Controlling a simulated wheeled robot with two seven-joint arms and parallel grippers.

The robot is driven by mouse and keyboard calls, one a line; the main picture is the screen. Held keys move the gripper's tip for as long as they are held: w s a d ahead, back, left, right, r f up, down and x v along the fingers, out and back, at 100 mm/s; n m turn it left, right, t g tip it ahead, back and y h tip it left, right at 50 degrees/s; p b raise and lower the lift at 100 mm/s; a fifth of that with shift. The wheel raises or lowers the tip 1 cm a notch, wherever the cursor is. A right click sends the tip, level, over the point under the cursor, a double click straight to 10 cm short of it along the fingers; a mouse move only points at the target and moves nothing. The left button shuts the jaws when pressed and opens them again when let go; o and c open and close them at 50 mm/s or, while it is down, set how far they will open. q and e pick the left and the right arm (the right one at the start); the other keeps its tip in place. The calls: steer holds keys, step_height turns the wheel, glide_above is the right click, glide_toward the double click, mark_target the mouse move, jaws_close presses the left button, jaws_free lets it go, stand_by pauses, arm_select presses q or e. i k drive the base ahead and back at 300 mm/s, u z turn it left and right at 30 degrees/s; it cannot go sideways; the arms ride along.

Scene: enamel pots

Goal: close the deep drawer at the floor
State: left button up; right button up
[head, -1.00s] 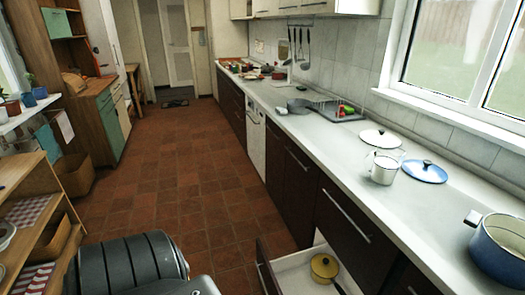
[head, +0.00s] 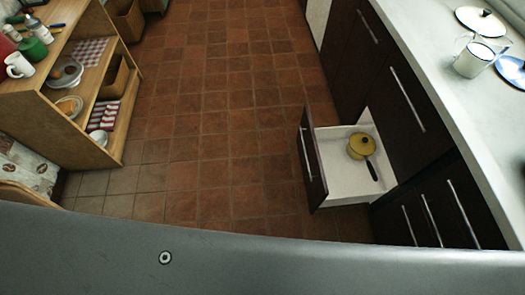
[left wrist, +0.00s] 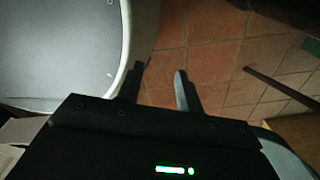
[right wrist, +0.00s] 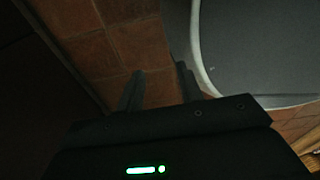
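The deep drawer (head: 313,165) at the floor stands pulled out from the dark base cabinets in the head view, right of centre. Its dark front panel with a long bar handle faces left, and its white inside is visible. A yellow lidded pot (head: 360,146) with a dark handle sits in it, toward the cabinet side. My left gripper (left wrist: 160,78) is open and empty over the tiled floor in the left wrist view. My right gripper (right wrist: 158,80) is open and empty in the right wrist view. Neither gripper shows in the head view, and neither touches the drawer.
Tiled floor (head: 215,130) lies clear between the drawer and a wooden shelf unit (head: 110,120) at left. My own grey body fills the bottom of the head view.

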mark_target(330, 177)
steer(key=u, duration=0.4)
steer(key=i, duration=0.35)
steer(key=z, duration=4.05)
steer(key=i, duration=0.5)
steer(key=u, duration=2.95)
